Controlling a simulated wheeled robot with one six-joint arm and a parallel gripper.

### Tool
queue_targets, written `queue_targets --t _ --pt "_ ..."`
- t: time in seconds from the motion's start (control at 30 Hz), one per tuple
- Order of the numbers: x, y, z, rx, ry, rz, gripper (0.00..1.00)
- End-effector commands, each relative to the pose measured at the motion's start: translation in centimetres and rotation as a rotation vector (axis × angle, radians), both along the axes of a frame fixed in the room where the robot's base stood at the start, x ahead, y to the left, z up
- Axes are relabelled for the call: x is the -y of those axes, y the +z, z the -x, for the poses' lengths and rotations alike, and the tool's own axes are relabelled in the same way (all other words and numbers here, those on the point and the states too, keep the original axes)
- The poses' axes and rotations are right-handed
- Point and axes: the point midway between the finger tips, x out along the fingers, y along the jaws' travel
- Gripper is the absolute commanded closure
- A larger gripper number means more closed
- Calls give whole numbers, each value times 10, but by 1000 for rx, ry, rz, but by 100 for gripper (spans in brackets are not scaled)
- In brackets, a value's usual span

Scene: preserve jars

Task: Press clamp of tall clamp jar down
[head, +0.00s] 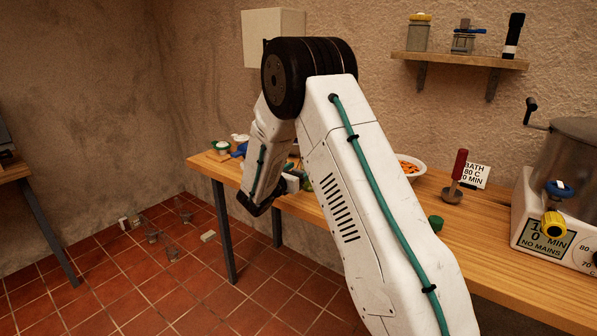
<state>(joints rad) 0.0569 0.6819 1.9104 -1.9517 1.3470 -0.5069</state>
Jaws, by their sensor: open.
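I cannot make out the tall clamp jar for certain; my arm covers much of the bench's left part. Something greenish (306,182) shows in a narrow gap beside my arm, too covered to tell whether it is a jar. My gripper (291,184) is low at the bench's front edge, just left of that greenish thing. It is open, but its fingertips are mostly hidden, and I cannot tell whether it touches anything.
The wooden bench (480,238) holds a white bowl (417,164), a red-handled tool (457,175), a green lid (436,223) and a bath machine (535,220). A wall shelf (462,60) carries jars. Several glass jars (172,252) are on the tiled floor.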

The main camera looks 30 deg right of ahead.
Motion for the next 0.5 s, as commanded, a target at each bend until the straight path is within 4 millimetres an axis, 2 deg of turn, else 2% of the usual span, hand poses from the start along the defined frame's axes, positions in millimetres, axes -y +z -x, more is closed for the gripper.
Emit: queue_targets --t 0.23,0.27,0.4,0.43,0.5 --pt "2 0 0 0 -1 0 33" --pt "2 0 0 0 -1 0 36" --pt "2 0 0 1 -1 0 74" --pt "2 0 0 1 -1 0 78" --pt "1 0 0 1 -1 0 78"
